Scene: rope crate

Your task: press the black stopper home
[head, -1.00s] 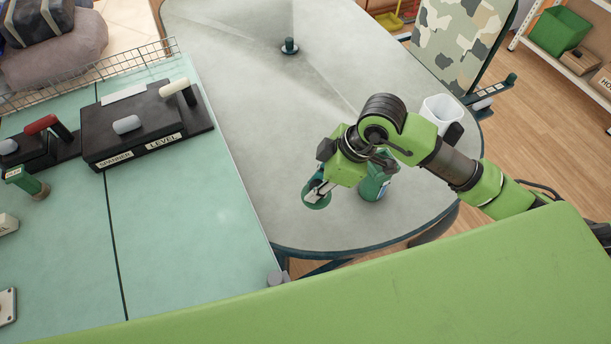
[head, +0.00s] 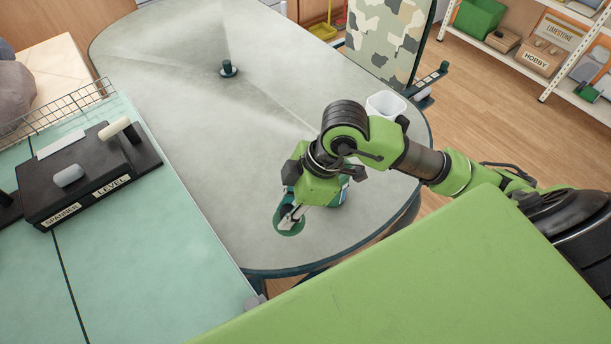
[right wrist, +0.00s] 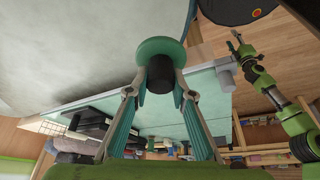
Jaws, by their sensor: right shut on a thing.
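In the right wrist view my right gripper (right wrist: 156,88) is shut on the black stopper (right wrist: 160,72), a short black cylinder against a round green disc (right wrist: 161,47). In the head view the right gripper (head: 289,219) points down near the grey table's front left edge. The green disc (head: 286,229) shows around its fingertips, and the arm hides most of the stopper. I cannot tell whether the disc touches the table. A green arm at the right of the right wrist view seems to be my left one; its gripper (right wrist: 235,44) is too small to read.
A dark green knob on a disc (head: 228,69) stands farther back on the grey table (head: 180,110). A green bottle (head: 345,190) is partly hidden behind the right gripper. A white cup (head: 386,104) stands at the right edge. A mint bench (head: 150,235) adjoins on the left.

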